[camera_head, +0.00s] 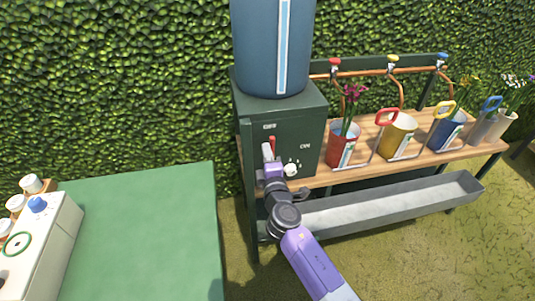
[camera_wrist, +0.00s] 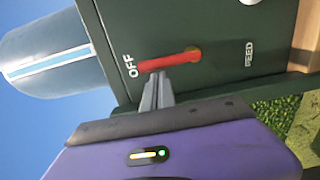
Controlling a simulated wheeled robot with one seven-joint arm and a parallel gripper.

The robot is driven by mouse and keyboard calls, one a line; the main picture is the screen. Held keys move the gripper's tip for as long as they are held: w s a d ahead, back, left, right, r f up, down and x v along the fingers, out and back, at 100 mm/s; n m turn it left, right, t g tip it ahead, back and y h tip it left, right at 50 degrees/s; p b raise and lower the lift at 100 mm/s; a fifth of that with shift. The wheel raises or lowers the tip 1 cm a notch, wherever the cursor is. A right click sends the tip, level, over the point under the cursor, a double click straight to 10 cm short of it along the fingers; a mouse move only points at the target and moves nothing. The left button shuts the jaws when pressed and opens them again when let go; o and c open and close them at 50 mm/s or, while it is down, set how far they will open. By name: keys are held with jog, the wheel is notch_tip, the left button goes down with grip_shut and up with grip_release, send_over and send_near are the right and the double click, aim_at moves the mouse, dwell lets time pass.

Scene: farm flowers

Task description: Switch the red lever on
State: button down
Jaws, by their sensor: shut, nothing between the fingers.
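The red lever (camera_head: 272,143) is on the front of a dark green box (camera_head: 310,113) under a blue tank. In the wrist view the red lever (camera_wrist: 170,61) lies with one end beside the word OFF. The ON label (camera_head: 305,146) is lower right of it in the head view. My gripper (camera_head: 267,151) is in front of the box, beside the lever. In the wrist view my gripper (camera_wrist: 163,76) has its grey fingers together with nothing between them. The fingertips are right against or very near the lever's side; I cannot tell whether they touch.
A white knob (camera_head: 291,170) sits below the lever. A wooden bench (camera_head: 440,158) on the right holds several coloured pots under a copper pipe with taps. A grey trough (camera_head: 400,210) runs below it. A green table (camera_head: 150,235) stands at left.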

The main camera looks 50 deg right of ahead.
jog(key=shift+s+d+m, duration=0.2)
jog(key=shift+d+m, duration=0.05)
jog(key=shift+m, duration=0.25)
jog(key=s+d+f+m+b, duration=0.2)
jog(key=d+m+b, duration=0.1)
jog(key=m, duration=0.5)
jog(key=s+d+f+m+y+b, duration=0.1)
jog(key=s+d+m+b, duration=0.1)
jog(key=m+b, duration=0.3)
jog(key=shift+d+f+m, duration=0.35)
jog(key=shift+d+m, duration=0.3)
jog(key=shift+m, duration=1.25)
jog(key=shift+s+f, duration=0.1)
jog(key=shift+s, duration=0.05)
